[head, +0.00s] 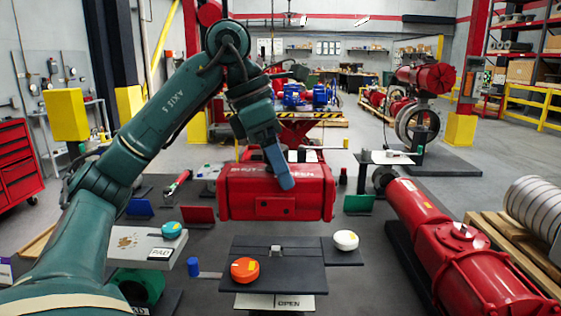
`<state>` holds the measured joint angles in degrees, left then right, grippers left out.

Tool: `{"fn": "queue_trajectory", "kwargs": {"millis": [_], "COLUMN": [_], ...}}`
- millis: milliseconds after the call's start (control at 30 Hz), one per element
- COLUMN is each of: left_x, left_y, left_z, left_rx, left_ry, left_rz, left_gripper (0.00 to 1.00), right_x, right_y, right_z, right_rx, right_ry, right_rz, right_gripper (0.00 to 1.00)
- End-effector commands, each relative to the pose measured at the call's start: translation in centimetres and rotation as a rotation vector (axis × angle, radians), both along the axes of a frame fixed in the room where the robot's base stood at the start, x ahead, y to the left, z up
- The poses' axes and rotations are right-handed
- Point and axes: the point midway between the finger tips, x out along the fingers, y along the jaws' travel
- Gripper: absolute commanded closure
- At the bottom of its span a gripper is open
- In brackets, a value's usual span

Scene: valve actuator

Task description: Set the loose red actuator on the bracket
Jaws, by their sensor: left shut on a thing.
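The loose red actuator (240,204) is a wide red box with white lettering, in the middle of the head view. My left gripper (284,180) reaches down over it from above and is shut on it. Its fingers cover part of the actuator's top and front. The bracket appears to be the dark plate (300,272) in front of and below the actuator, with a small pale stub (275,251) in its middle and an OPEN label under it. The actuator shows behind the plate, apart from the stub; its exact height is hard to tell. My right gripper is not in view.
An orange-red round cap (245,270) and a white one (346,240) sit by the plate. A teal cap (171,230) is on a grey block at left. A large red actuator (440,235) lies at right. A green bin (358,203) and a blue cylinder (193,266) stand nearby.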

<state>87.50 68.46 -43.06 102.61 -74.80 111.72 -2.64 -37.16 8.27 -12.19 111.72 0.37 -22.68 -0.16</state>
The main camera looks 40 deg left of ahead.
Motion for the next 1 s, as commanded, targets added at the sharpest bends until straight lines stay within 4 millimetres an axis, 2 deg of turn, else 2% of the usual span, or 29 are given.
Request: {"fn": "queue_trajectory", "kwargs": {"millis": [433, 667, 1000], "left_x": [0.0, 0.0, 0.0], "left_y": [0.0, 0.0, 0.0], "left_z": [0.3, -0.8, -3.4], "left_rx": [-0.003, -0.003, -0.003], "left_ry": [-0.009, -0.009, -0.011], "left_rz": [-0.026, -0.024, -0.022], "left_gripper": [1.0, 1.0, 1.0], "right_x": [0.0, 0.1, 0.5], "right_y": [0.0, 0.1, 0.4], "right_z": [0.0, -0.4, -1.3], "right_rx": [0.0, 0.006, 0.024], "right_ry": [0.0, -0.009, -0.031], "right_rz": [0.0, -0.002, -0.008], "right_gripper": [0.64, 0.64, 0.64]}}
